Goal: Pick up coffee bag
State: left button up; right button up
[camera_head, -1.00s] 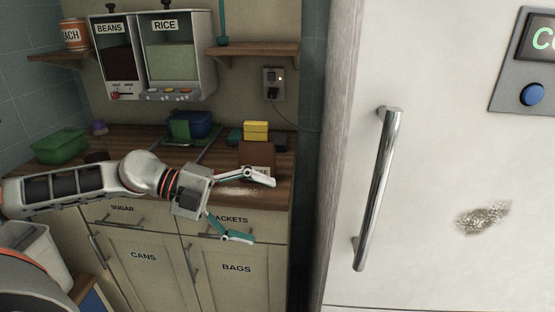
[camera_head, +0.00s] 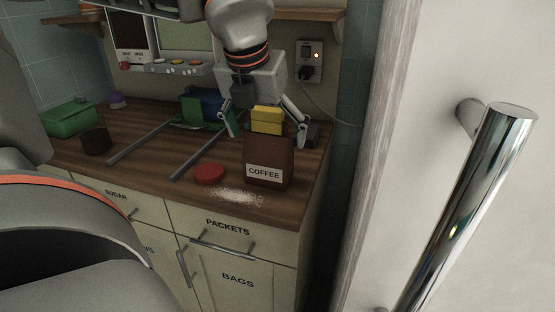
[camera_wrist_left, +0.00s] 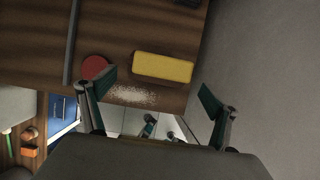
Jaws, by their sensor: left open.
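The brown coffee bag (camera_head: 268,160) stands upright near the right end of the wooden counter, with a white COFFEE label facing me. A yellow folded top or clip (camera_head: 267,121) caps it. The yellow top also shows in the left wrist view (camera_wrist_left: 162,68), where it hides most of the bag. My left gripper (camera_head: 267,138) hangs over the bag, pointing down, with its open fingers spread on either side of the yellow top in the head view. In the wrist view the fingertips (camera_wrist_left: 156,86) lie a little to one side of the yellow top.
Metal rails (camera_head: 140,143), a green container (camera_head: 70,119) and a dark round object (camera_head: 96,141) are to the left. A white door with a metal handle (camera_head: 465,215) stands right.

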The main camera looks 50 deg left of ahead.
aim_at(268, 156)
pick_arm(q)
jog(key=x, duration=0.6)
jog(key=shift+s+a+f+b, duration=0.15)
jog(key=shift+s+f+b, duration=0.05)
jog(key=shift+f+b, duration=0.2)
jog(key=shift+w+f, duration=0.2)
jog(key=shift+f, duration=0.15)
jog(key=shift+r, duration=0.1)
jog(key=c, duration=1.5)
